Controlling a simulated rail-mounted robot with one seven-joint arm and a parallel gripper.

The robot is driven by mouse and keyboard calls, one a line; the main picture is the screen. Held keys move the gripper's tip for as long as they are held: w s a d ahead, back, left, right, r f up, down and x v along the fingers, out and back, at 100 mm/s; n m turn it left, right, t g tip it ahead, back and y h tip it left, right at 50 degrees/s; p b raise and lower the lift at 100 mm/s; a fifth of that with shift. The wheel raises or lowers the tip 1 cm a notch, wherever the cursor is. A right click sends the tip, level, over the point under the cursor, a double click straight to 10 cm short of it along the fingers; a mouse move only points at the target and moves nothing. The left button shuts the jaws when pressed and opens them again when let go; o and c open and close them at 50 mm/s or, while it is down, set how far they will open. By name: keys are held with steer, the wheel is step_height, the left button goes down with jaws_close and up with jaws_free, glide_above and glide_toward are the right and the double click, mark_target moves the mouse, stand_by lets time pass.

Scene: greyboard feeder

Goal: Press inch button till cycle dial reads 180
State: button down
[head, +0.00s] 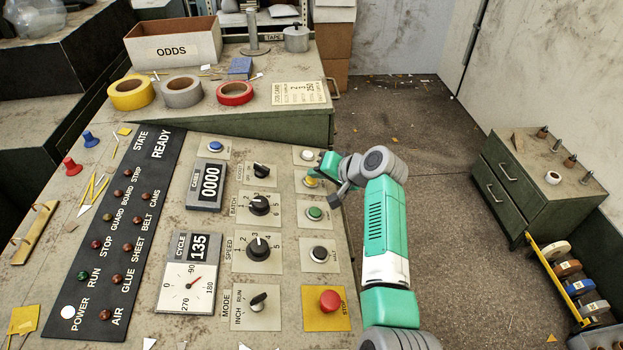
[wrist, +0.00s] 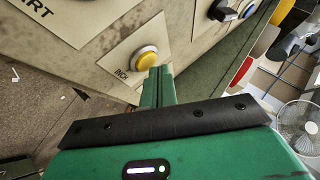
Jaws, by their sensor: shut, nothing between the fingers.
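The yellow inch button (wrist: 147,59) sits on a plate marked INCH in the wrist view. It also shows in the head view (head: 310,181), partly covered by my gripper. My gripper (head: 327,172) is shut and empty, and its green fingertips (wrist: 157,80) lie right by the button's lower edge. I cannot tell whether they touch it. The cycle readout (head: 198,247) shows 135. The round cycle dial (head: 187,288) below it has a red needle between 90 and 180. The mode knob (head: 258,301) sits near the INCH and RUN labels.
A red stop button (head: 330,301) on a yellow plate is at the panel's lower right. A green button (head: 314,213) and a black button (head: 319,253) lie below the inch button. The counter (head: 209,182) reads 0000. Tape rolls (head: 182,91) lie behind the panel.

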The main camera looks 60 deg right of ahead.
steer(key=shift+w+a+f, duration=0.1)
steer(key=shift+f, duration=0.4)
stand_by(0.3)
steer(key=shift+r, duration=0.1)
steer(key=shift+r+p, duration=0.75)
steer(key=shift+r, duration=0.05)
steer(key=r+p, duration=0.1)
steer(key=s+r+p, duration=0.1)
steer(key=r, duration=0.1)
steer(key=d+r+p, duration=0.1)
steer(key=r+p, duration=0.1)
steer(key=shift+s, duration=0.15)
steer(key=shift+f, duration=0.1)
stand_by(0.9)
